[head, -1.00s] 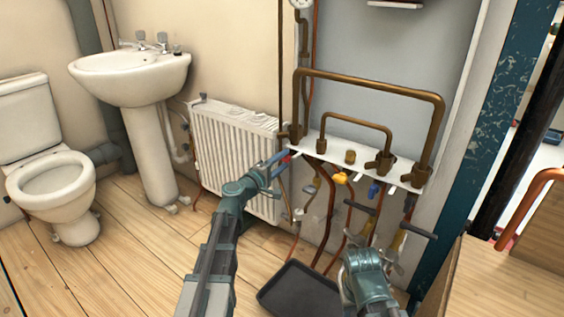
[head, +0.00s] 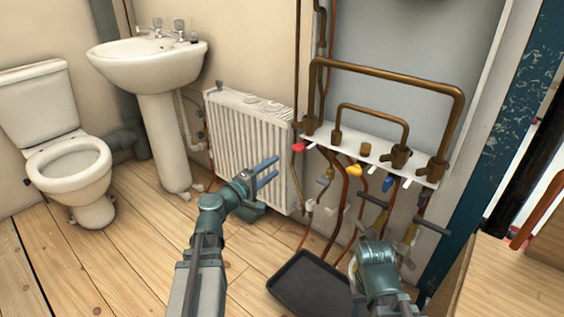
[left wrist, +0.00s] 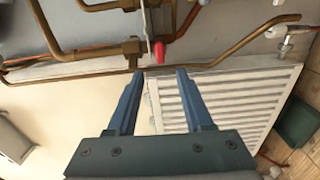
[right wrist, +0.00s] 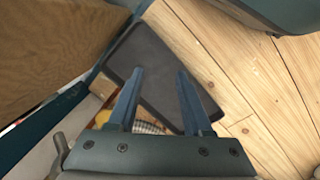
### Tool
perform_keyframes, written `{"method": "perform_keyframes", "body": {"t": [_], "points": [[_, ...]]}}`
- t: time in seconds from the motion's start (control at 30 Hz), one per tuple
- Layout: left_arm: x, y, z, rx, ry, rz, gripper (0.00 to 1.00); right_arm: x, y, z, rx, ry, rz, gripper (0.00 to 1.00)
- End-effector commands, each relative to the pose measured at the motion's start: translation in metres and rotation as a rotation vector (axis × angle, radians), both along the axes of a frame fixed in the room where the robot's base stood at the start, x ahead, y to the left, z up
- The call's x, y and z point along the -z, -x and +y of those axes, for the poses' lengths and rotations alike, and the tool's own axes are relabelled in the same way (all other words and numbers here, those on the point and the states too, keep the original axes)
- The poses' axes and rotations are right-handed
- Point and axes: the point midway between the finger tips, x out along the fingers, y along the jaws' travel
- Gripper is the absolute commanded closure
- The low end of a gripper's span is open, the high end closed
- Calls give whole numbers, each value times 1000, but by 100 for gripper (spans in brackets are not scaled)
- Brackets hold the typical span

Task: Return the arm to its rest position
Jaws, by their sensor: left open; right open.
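My left gripper (head: 268,170) is open and empty in front of the white radiator (head: 250,140). Its two blue fingers are spread apart in the left wrist view (left wrist: 158,95), with a red valve handle (left wrist: 159,52) beyond the tips. In the head view the red handle (head: 299,147) sits at the left end of the white pipe bracket, apart from the fingers. My right arm shows at the lower right of the head view, where its fingers cannot be made out. In the right wrist view my right gripper (right wrist: 160,95) is open and empty above the dark tray.
A black tray (head: 305,283) lies on the wooden floor below the pipes. Brown pipes (head: 385,75) and yellow and blue valve handles are on the wall bracket. A sink (head: 150,60) and toilet (head: 70,165) stand left. A wooden box (head: 500,285) is at the right.

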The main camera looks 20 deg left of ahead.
Motion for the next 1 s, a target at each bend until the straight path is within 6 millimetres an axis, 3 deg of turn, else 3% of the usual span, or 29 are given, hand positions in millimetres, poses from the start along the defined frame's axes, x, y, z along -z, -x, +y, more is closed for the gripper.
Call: {"method": "perform_keyframes", "body": {"t": [0.2,0.73,0.87,1.0], "points": [[0,15,5,0,0,0,49,0,0,0,0,0,0,50],[0,15,2,8,-6,2,49,-1,0,0,0,0,0,50],[3,16,-33,98,-85,41,49,-12,0,0,-1,0,0,50],[23,33,-119,338,-308,148,49,-37,0,0,-3,1,1,50]]}}
